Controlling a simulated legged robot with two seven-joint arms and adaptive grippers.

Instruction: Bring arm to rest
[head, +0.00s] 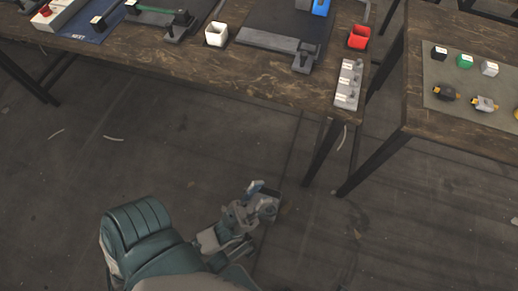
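My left arm comes in from the bottom left of the head view. Its gripper (264,198) hangs over the bare floor, in front of and below the near edge of the wooden table (190,62). The gripper is apart from the table and touches nothing that I can see. It is small and seen from above, so the gap between its fingers is unclear, and no held object can be made out. My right arm and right gripper do not show.
On the table stand a white bin (216,35), a red bin (359,38), a dark press base (280,42) and a grey labelled strip (348,84). A second table (418,108) at right holds a mat with several small parts. The floor (90,190) is mostly clear.

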